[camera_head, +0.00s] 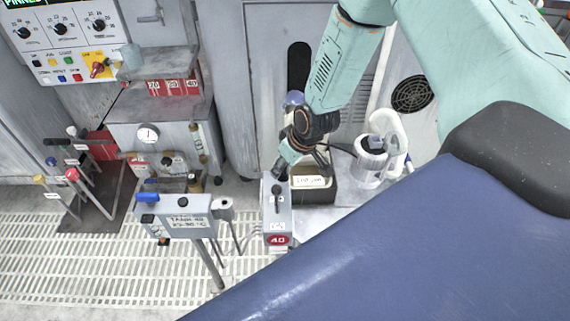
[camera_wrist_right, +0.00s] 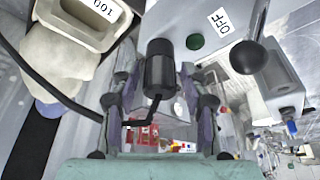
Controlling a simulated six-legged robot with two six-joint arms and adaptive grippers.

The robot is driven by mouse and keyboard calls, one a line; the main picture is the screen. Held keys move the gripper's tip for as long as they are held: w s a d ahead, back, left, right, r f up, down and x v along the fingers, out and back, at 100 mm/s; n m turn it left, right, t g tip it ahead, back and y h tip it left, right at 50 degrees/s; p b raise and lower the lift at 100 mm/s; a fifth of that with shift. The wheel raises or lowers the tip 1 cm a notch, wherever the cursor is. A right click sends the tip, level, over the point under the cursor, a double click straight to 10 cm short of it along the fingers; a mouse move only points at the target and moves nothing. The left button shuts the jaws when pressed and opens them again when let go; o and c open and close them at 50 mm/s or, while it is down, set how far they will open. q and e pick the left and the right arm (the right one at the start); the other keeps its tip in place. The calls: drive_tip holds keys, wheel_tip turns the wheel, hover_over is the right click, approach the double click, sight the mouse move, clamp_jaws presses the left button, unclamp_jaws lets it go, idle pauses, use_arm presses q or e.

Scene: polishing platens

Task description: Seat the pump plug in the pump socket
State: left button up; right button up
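The pump plug (camera_wrist_right: 160,68) is a black cylinder with a black cable bending away from its lower end. My right gripper (camera_wrist_right: 160,85) has a finger on each side of it and appears closed on it. In the head view my right gripper (camera_head: 298,165) points down beside the grey switch box (camera_head: 278,222), which has a black knob. In the right wrist view the plug's upper end is close to the grey box face (camera_wrist_right: 183,18) with an OFF label; whether it touches is unclear. I cannot make out the socket opening. My left gripper is not in view.
A white-handled jug (camera_head: 370,160) stands right of my right gripper, and a dark open box (camera_head: 316,190) with a label is beside it. A grey labelled pedestal box (camera_head: 178,210) stands to the left. The black cable (camera_wrist_right: 50,85) crosses the left of the wrist view.

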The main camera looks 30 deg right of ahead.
drive_tip(key=shift+o, duration=0.8)
drive_tip(key=v, duration=0.7)
drive_tip(key=shift+r, duration=0.2)
drive_tip(key=shift+s, duration=0.15)
idle(0.6)
drive_tip(key=s+a+f+m+g, duration=0.1)
drive_tip(key=s+a+f, duration=0.2)
drive_tip(key=s, duration=0.6)
drive_tip(key=s+a+f+m+g, duration=0.1)
drive_tip(key=s+a+f, duration=0.2)
drive_tip(key=s, duration=0.6)
drive_tip(key=s+a+f+m+g+h, duration=0.1)
drive_tip(key=s+a+f+g, duration=0.1)
drive_tip(key=s+f, duration=0.4)
drive_tip(key=s+a, duration=0.1)
drive_tip(key=s, duration=0.3)
drive_tip(key=shift+f, duration=0.35)
